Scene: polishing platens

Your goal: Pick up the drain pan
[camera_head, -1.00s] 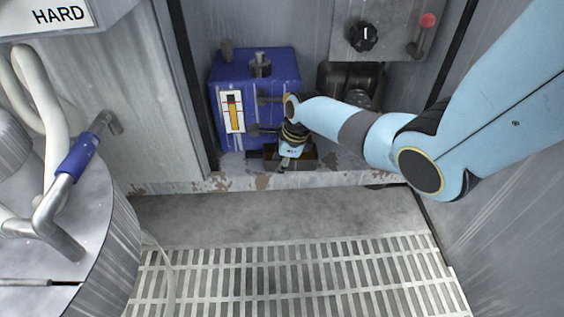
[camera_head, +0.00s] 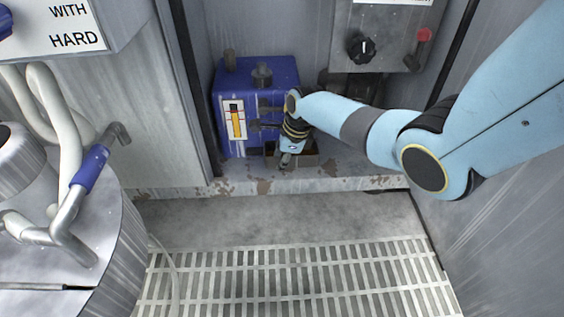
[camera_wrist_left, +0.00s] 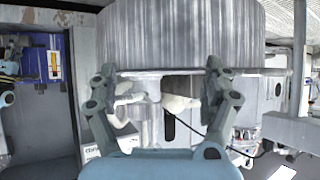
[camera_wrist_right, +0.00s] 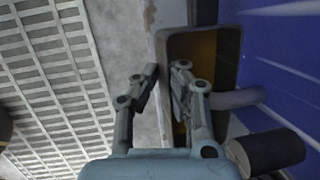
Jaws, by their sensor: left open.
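The drain pan (camera_head: 311,160) is a small, brownish open tray low in front of the blue tank, on the cabinet floor. My right gripper (camera_head: 287,160) reaches down at the pan's near wall. In the right wrist view the right gripper (camera_wrist_right: 163,70) has its fingers close together, one on each side of that wall, shut on it.
The blue tank (camera_head: 280,78) with a gauge stands behind the pan, its pipe stubs close to my right gripper. A rusty cabinet sill (camera_head: 345,184) runs in front, with a floor grating (camera_head: 290,280) below. A metal drum (camera_head: 75,265) stands at the left.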

